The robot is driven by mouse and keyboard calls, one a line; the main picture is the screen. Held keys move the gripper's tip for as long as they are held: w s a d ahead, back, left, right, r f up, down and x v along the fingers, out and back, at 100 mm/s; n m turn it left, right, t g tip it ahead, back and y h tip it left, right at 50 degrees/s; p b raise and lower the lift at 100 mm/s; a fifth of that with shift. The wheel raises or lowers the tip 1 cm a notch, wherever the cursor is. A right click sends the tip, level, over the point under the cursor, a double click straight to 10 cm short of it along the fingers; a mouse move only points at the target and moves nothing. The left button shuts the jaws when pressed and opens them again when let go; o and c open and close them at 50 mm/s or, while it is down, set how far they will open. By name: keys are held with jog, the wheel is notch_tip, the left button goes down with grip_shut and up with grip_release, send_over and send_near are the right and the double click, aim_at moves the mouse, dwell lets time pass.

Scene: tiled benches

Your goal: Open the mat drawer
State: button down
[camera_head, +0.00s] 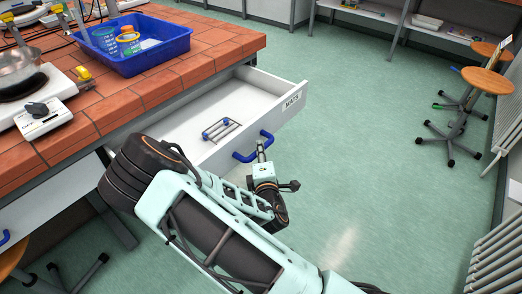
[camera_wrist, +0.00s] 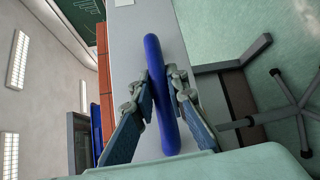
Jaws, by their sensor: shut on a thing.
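The mat drawer (camera_head: 294,117) is white, carries a "MATS" label and stands pulled out from under the tiled bench in the head view. A small metal rack with blue ends (camera_head: 221,129) lies inside it. The blue handle (camera_head: 252,149) is on the drawer front. My gripper (camera_head: 261,152) is at the handle. In the wrist view the handle (camera_wrist: 160,95) runs between the two fingers of my gripper (camera_wrist: 162,98), which are shut on it. Part of the drawer is hidden behind my arm.
The red-tiled bench (camera_head: 165,85) holds a blue tray (camera_head: 131,45) with cups and a hotplate with a pan (camera_head: 20,75). Stools (camera_head: 487,80) and a radiator (camera_head: 497,255) stand at the right. The green floor (camera_head: 370,150) in front of the drawer is clear.

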jog(key=shift+s+d, duration=0.15)
jog(key=shift+s, duration=0.05)
jog(key=c, duration=1.9)
grip_release()
jog(key=s+r, duration=0.1)
jog(key=s, duration=0.6)
jog(key=shift+s+d, duration=0.15)
jog(key=shift+d, duration=0.25)
